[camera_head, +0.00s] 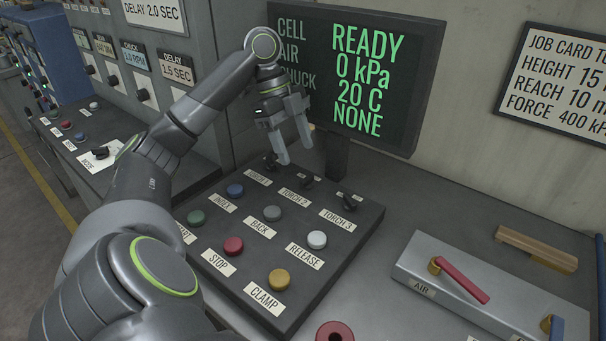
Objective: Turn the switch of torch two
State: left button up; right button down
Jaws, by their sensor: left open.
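The switch of torch two (307,181) is a small black knob in the back row of the dark control panel (345,250), above the label "TORCH 2" (295,197). The torch one switch (270,161) is to its left, partly behind my gripper, and the torch three switch (350,203) is to its right. My left gripper (296,153) is open and empty, its fingers pointing down. In the picture it appears just above the torch two switch, with no contact visible. My right gripper is not in view.
Several push buttons, such as the red stop button (233,246), fill the panel's front. A monitor (370,80) stands close behind it. At the right is a grey block (480,285) with a red lever (462,281). Another panel with a mode switch (101,153) is at the left.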

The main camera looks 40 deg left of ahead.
aim_at(306, 177)
pick_arm(q)
jog(key=x, duration=0.6)
jog(key=shift+f, duration=0.1)
jog(key=shift+c, duration=0.2)
jog(key=c, duration=0.9)
